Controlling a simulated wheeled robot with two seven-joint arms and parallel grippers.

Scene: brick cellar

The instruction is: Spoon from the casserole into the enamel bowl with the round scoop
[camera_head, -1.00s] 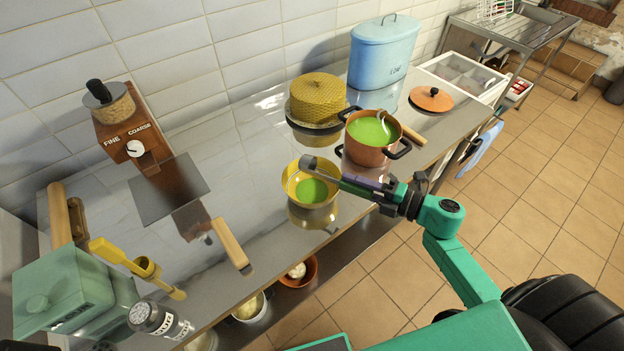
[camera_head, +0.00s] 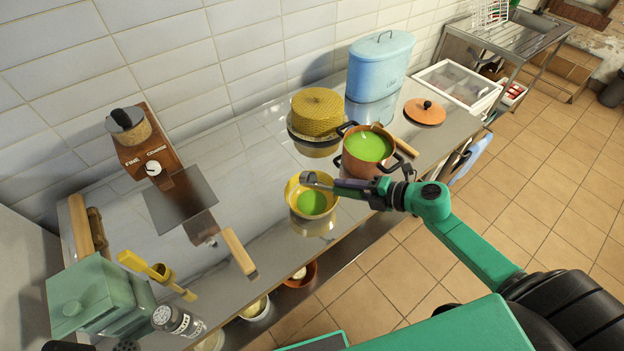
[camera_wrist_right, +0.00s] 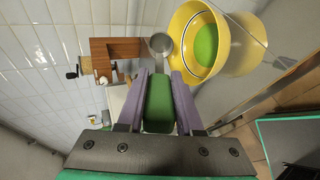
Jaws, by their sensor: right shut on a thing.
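The copper-coloured casserole (camera_head: 357,170) stands on the steel counter, filled with bright green contents. The yellow enamel bowl (camera_head: 292,190) stands to its left, with some green in its bottom. My right gripper (camera_head: 366,190) is shut on the handle of the round scoop (camera_head: 310,178); the green handle (camera_wrist_right: 159,104) lies between the jaws in the wrist view. The scoop's grey metal head is over the far part of the bowl in the head view. The wrist view shows the head (camera_wrist_right: 160,45) beside the bowl's rim (camera_wrist_right: 181,48), with no green visible in it. My left gripper is out of view.
A yellow honeycomb-patterned cake (camera_head: 317,113), a blue lidded bin (camera_head: 378,70) and an orange lid (camera_head: 424,111) stand around the casserole. A wooden grinder (camera_head: 157,150), a green box (camera_head: 92,298) and a yellow tool (camera_head: 150,270) are at left.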

